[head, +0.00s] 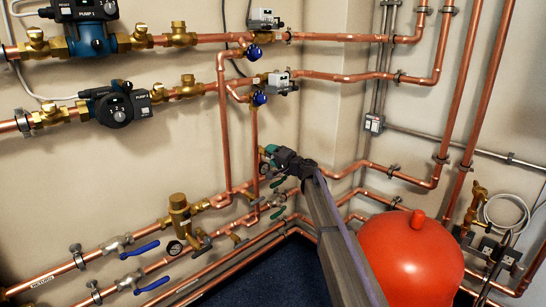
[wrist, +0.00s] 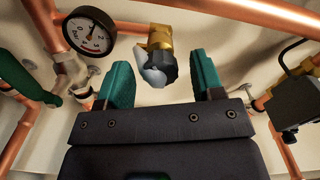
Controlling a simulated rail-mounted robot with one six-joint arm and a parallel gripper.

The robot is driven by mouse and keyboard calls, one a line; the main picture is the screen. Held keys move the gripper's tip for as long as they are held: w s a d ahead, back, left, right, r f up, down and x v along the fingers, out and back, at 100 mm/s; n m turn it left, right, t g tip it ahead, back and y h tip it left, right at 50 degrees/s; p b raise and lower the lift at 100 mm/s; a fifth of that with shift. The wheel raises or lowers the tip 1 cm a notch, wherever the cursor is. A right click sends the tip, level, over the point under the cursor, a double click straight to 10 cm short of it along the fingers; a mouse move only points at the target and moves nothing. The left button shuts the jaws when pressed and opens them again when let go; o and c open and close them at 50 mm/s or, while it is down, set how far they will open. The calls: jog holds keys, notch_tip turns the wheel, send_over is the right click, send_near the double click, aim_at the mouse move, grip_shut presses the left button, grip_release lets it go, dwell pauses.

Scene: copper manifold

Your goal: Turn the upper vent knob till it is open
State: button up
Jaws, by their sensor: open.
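In the wrist view a small black ribbed knob (wrist: 168,67) sits on a brass fitting (wrist: 160,38) below a copper pipe, with a pale grey piece (wrist: 150,66) beside it. My gripper (wrist: 160,66) has its two teal fingers apart. The knob shows between the fingers, with a gap on each side; I see no contact. In the head view my gripper (head: 272,155) is by the wall pipes at the corner, and it hides the knob there. How far the knob is turned is not clear.
A round pressure gauge (wrist: 89,33) and a green handle (wrist: 22,84) are at the left in the wrist view. A dark box (wrist: 296,100) is at the right. In the head view a red tank (head: 408,265) stands right of my arm. Two blue knobs (head: 254,52) (head: 259,98) sit higher up.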

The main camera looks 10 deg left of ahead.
jog(key=v, duration=1)
jog(key=shift+s+d, duration=0.15)
jog(key=shift+d, duration=0.05)
jog(key=s+d+f+n+g+h, duration=0.15)
jog(key=s+f+g, duration=0.3)
jog(key=s, duration=0.55)
jog(key=s+d+f+n+g+h, duration=0.1)
jog(key=s+f+n+g+h, duration=0.25)
jog(key=s+f, duration=0.4)
jog(key=s+d+f+g+h, duration=0.1)
jog(key=s+d+h, duration=0.3)
jog(key=s, duration=0.6)
jog(key=s+d+f+g+h+p, duration=0.1)
jog(key=s+d+f+g+h, duration=0.1)
jog(key=s+d, duration=0.65)
jog(key=s+d+f+g+h, duration=0.1)
jog(key=s+d+h, duration=0.25)
jog(key=s, duration=0.75)
notch_tip(320, 180, up, 38)
jog(key=p, duration=3.8)
jog(key=shift+w+d+m+y, duration=0.3)
jog(key=shift+w+m+y, duration=0.1)
jog(key=shift+w+y, duration=0.05)
